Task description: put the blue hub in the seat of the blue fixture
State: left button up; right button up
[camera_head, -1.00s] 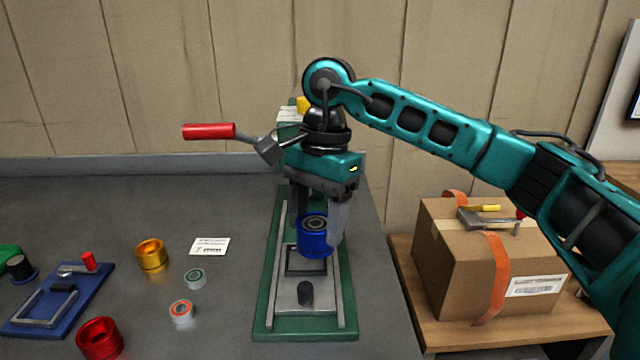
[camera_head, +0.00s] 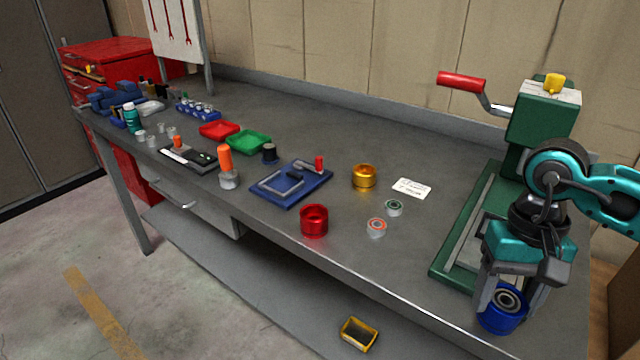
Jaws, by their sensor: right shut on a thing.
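My right gripper (camera_head: 508,298) is shut on the blue hub (camera_head: 500,319), a blue cup with a grey bearing ring inside. It holds the hub at the lower right, in front of the green press (camera_head: 538,128) with the red handle. The blue fixture (camera_head: 291,184) is a flat blue plate on the bench, left of the gripper, with a grey U-shaped rail, a dark block and a red-handled clamp. The hub is well apart from the fixture. My left gripper is not in view.
A red hub (camera_head: 314,221), a gold hub (camera_head: 364,177) and two small bearings (camera_head: 376,227) stand between fixture and press. A white card (camera_head: 411,188) lies nearby. An orange-handled tool (camera_head: 227,166) stands left of the fixture. Red and green trays (camera_head: 248,142) sit farther back.

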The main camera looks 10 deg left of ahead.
aim_at(283, 186)
jog(key=i+j+u, duration=0.1)
jog(key=j, duration=0.3)
jog(key=i+j, duration=0.1)
jog(key=j, duration=0.3)
jog(key=i+j+u, duration=0.15)
jog(key=j, duration=0.25)
jog(key=k, duration=0.05)
